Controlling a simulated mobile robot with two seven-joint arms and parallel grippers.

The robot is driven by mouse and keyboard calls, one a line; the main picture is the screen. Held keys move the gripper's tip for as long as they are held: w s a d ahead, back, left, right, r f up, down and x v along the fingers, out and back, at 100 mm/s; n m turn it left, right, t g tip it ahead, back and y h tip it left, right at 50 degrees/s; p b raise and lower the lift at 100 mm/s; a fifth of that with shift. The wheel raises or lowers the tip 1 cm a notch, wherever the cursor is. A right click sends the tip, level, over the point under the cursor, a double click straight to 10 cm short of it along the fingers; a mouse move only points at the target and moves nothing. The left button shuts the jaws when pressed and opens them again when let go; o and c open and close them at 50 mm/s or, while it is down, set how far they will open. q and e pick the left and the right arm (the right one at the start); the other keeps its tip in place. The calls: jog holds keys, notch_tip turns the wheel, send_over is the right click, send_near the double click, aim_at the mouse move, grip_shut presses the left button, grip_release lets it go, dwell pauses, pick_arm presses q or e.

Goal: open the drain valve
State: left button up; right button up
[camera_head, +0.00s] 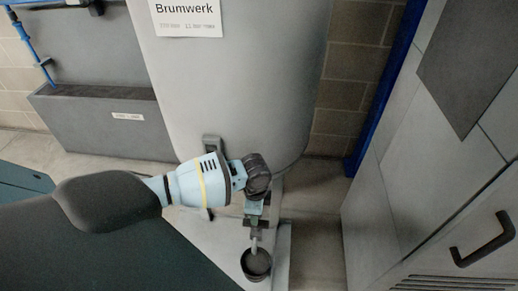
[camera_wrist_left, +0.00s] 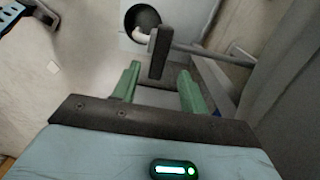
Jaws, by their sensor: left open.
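The drain valve's dark lever (camera_wrist_left: 159,52) stands upright in the left wrist view, on a thin pipe (camera_wrist_left: 215,52) that ends in a pale spout (camera_wrist_left: 140,36). My left gripper (camera_wrist_left: 160,82) is open, its two green fingers apart. The lever shows in the gap between the fingertips, its lower end reaching into it; I cannot tell whether either finger touches it. In the head view the left gripper (camera_head: 256,208) points down beside the tank (camera_head: 235,85), above the spout (camera_head: 254,245), and partly hides the valve. My right gripper is not in view.
A black bucket (camera_head: 257,266) stands under the spout; it also shows in the left wrist view (camera_wrist_left: 147,17). A grey cabinet (camera_head: 480,190) with a black handle (camera_head: 483,239) is at the right. A grey trough (camera_head: 105,122) stands at the left. Floor shows between tank and cabinet.

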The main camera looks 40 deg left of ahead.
aim_at(256, 227)
pick_arm(q)
notch_tip(256, 227, down, 7)
jog(key=shift+r+b, duration=0.1)
jog(key=shift+b, duration=0.75)
jog(key=shift+f, duration=0.35)
grip_shut()
